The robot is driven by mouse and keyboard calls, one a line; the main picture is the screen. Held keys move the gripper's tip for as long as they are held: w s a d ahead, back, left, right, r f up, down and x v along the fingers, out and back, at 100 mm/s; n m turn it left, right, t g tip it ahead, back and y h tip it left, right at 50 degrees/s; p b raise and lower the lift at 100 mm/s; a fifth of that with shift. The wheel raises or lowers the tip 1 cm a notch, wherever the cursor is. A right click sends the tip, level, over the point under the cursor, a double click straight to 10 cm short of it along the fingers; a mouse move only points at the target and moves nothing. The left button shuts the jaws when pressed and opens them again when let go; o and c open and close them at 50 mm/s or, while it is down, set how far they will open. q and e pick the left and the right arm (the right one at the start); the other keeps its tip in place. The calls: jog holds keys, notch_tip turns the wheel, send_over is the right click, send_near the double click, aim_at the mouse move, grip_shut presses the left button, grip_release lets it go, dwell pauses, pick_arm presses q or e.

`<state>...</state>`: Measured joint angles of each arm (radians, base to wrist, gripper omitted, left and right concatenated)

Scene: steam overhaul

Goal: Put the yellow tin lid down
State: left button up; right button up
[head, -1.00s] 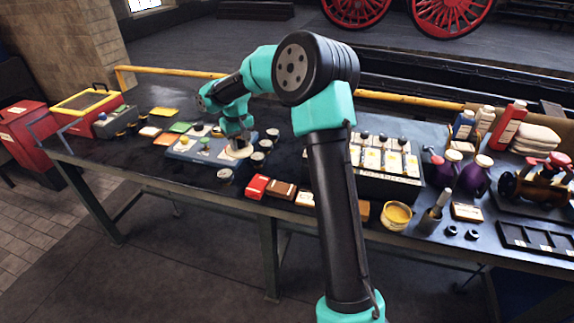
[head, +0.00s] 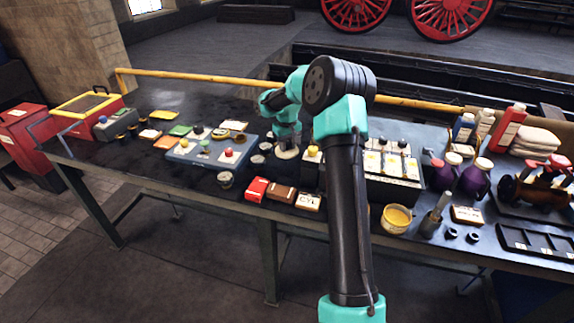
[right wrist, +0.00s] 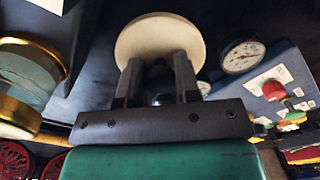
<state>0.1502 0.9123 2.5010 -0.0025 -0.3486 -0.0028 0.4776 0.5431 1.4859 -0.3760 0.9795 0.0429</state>
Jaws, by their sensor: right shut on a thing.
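My right gripper (head: 287,148) is shut on a round, pale cream disc, taken to be the yellow tin lid (head: 288,154). In the right wrist view the lid (right wrist: 160,38) lies across the tips of the two fingers (right wrist: 158,75). In the head view it is over the dark table, between the blue panel (head: 190,156) and the white-topped box (head: 405,186). I cannot tell whether it touches the table. An open tin with yellow contents (head: 397,217) stands near the front edge. My left gripper is not in view.
Small round pieces (head: 257,160) stand just left of the lid. A red box (head: 257,189) and a brown box (head: 281,193) lie in front. A white-faced gauge (right wrist: 243,56) shows beside the lid in the wrist view.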

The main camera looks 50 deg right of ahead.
aim_at(287, 167)
jog(key=shift+f, duration=1.6)
jog(key=shift+f, duration=0.1)
jog(key=shift+f, duration=1.9)
jog(key=shift+f, duration=0.15)
jog(key=o, duration=0.9)
notch_tip(287, 167, up, 12)
jog(key=shift+r, duration=0.15)
